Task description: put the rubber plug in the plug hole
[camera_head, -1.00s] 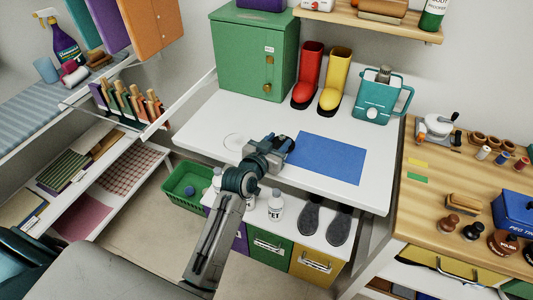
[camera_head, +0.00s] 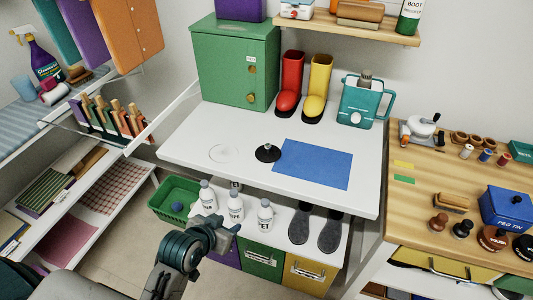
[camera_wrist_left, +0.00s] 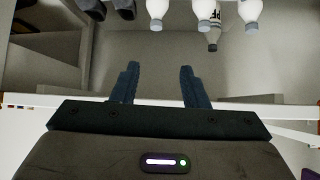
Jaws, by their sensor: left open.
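A black round piece with a flared base and a raised stem (camera_head: 267,152), which looks like the rubber plug, stands on the white table left of the blue mat. A faint thin circle (camera_head: 223,153) shows on the table further left; I cannot tell whether it is the plug hole. My left gripper (camera_head: 228,224) is in front of the table, below its top and near the white bottles, clear of the black piece. In the left wrist view its two fingers (camera_wrist_left: 158,88) are apart with nothing between them. My right gripper is out of view.
A blue mat (camera_head: 314,164) lies on the white table (camera_head: 195,132). A green cabinet (camera_head: 228,65), red and yellow boots and a teal vessel (camera_head: 364,102) stand behind. White bottles (camera_head: 235,207) and dark insoles are on the lower shelf. A green basket (camera_head: 170,204) is at left.

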